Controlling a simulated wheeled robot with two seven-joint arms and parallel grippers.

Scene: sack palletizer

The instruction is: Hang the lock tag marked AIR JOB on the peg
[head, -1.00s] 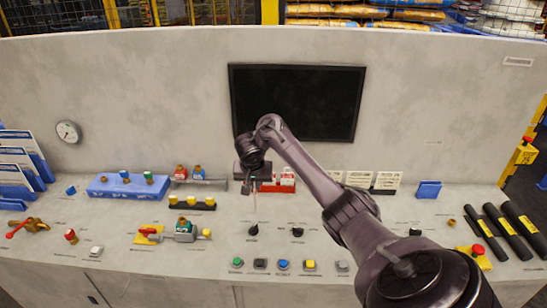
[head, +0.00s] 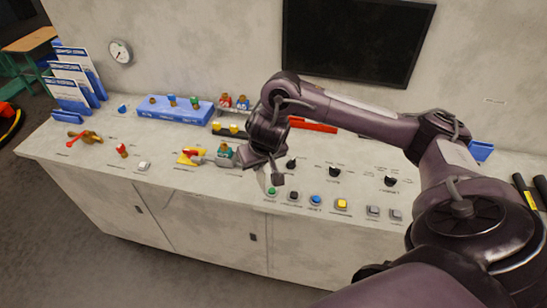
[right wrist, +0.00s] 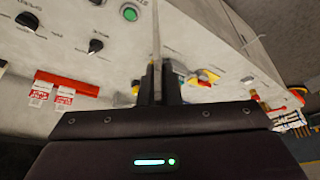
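My right gripper (head: 272,174) is over the console front, just behind the green button in the head view. In the right wrist view its fingers (right wrist: 161,82) are close together around a thin pale strip (right wrist: 155,40), which looks like a lock tag seen edge-on. Its marking cannot be read. The red tag rack (right wrist: 78,86) shows two red-and-white tags (right wrist: 40,93) hanging, with bare rack beside them. I cannot pick out the peg for certain. My left gripper is not in view.
A valve with a yellow-and-red handle (head: 190,157) and a teal body (head: 224,155) stands left of the gripper. A green button (head: 271,192), black knobs (head: 334,172) and several other buttons line the front. A blue block (head: 175,109) stands farther back.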

